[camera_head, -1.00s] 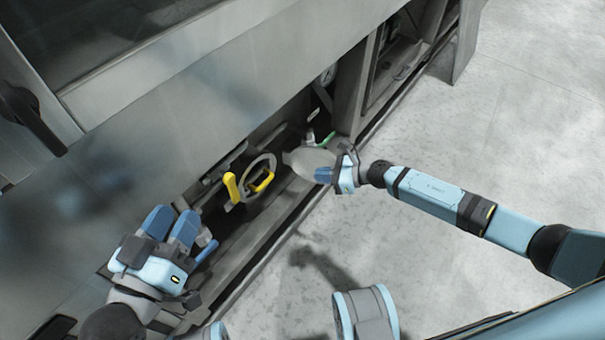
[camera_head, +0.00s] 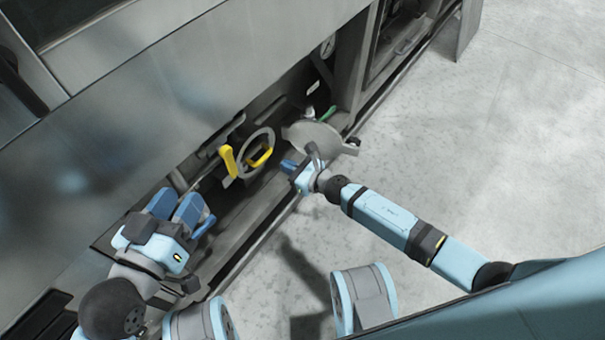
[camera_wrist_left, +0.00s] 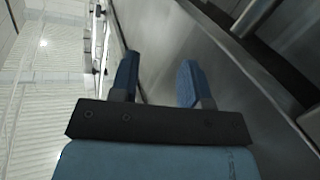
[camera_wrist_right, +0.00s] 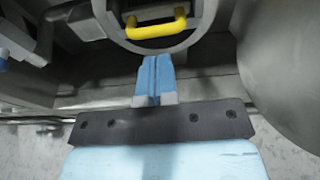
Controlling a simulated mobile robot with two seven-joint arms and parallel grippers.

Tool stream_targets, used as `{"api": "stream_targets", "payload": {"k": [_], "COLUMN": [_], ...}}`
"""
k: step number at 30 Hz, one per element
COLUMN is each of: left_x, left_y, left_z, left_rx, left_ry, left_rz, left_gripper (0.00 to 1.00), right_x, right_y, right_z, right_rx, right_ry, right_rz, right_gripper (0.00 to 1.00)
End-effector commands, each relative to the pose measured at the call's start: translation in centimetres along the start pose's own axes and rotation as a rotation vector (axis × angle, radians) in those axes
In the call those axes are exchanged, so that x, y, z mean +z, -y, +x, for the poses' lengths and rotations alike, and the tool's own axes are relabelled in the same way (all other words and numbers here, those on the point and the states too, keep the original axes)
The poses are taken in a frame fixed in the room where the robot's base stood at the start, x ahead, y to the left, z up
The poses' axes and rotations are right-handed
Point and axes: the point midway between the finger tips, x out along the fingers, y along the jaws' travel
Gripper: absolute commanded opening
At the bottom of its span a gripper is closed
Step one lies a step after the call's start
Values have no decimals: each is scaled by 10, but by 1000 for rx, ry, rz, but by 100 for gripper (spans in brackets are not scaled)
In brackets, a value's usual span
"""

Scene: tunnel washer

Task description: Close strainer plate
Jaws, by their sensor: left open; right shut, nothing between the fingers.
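The strainer plate (camera_head: 312,136) is a grey round disc, swung out to the right of a round ring opening (camera_head: 258,150) in the machine's low recess. In the right wrist view the large grey disc (camera_wrist_right: 292,75) fills the right side. The ring carries a yellow handle (camera_head: 229,159) and a second yellow bar, which also shows in the right wrist view (camera_wrist_right: 157,27). My right gripper (camera_head: 289,166) is shut and empty, in front of the gap between ring and plate. My left gripper (camera_head: 180,205) is open and empty beside the machine's front panel, left of the ring.
The large metal front panel (camera_head: 180,100) overhangs the recess. A frame post (camera_head: 352,65) stands right of the plate. A small green part (camera_head: 328,113) sits behind the plate. The floor (camera_head: 500,170) to the right is clear.

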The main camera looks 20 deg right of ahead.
Motion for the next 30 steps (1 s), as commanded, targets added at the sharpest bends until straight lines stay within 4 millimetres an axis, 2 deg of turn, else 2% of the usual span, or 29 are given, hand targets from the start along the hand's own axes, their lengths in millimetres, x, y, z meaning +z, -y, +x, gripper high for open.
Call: {"api": "stream_targets", "payload": {"k": [3,9,24,30], "left_x": [6,3,-1,6], "left_y": [3,7,8,12], "left_z": [2,4,6,6], "left_rx": [4,2,3,-1], "left_ry": [15,-14,-30,-47], "left_rz": [9,57,81,119], "left_gripper": [43,43,43,43], "right_x": [-2,-1,0,5], "right_y": [0,0,0,1], "right_z": [25,49,58,90], "right_rx": [0,0,1,0], "right_ry": [1,1,1,2], "right_rz": [0,0,0,-1], "right_gripper": [0,0,0,0]}}
